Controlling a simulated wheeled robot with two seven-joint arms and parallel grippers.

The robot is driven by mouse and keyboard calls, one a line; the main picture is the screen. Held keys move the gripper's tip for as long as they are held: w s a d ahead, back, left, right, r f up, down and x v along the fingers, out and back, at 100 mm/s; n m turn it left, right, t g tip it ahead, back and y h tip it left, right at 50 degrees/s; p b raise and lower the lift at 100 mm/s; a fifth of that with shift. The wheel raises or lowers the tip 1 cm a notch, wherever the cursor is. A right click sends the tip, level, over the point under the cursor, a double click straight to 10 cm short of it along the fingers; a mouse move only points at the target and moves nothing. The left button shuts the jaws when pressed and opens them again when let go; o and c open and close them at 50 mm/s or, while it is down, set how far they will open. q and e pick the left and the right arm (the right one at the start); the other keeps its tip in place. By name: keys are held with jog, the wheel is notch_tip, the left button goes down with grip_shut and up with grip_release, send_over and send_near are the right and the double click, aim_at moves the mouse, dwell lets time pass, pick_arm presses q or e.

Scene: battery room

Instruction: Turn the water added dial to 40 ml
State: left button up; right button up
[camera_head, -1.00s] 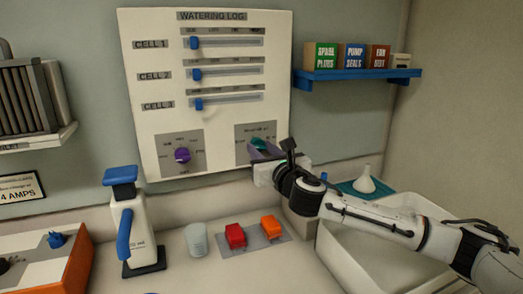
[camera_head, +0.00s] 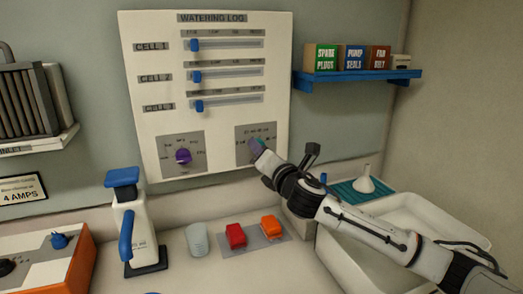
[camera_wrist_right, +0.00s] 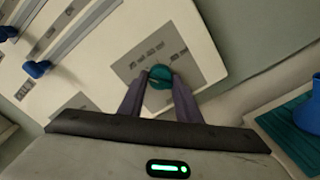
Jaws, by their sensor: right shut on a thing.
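The teal dial (camera_head: 256,145) is on a grey plate (camera_head: 270,132) at the lower right of the white watering log board (camera_head: 225,110). In the right wrist view, the teal dial (camera_wrist_right: 159,76) sits between the purple fingertips of my right gripper (camera_wrist_right: 160,84), which is shut on it. The gripper and my arm partly cover the dial in the head view. The print around the dial is too small and blurred to read, so its setting cannot be told. My left gripper is not in view.
A purple dial (camera_head: 183,156) is on the board's lower left, with blue sliders (camera_head: 197,76) above. A blue shelf (camera_head: 355,76) with small boxes is at right. A white basin (camera_head: 440,225) is at lower right.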

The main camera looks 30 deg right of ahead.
jog(key=m, duration=1.1)
jog(key=shift+r, duration=0.15)
jog(key=shift+m, duration=0.3)
jog(key=o, duration=1.1)
jog(key=shift+c, duration=0.2)
jog(key=b+v, duration=0.1)
jog(key=v, duration=0.9)
jog(key=shift+b, duration=0.35)
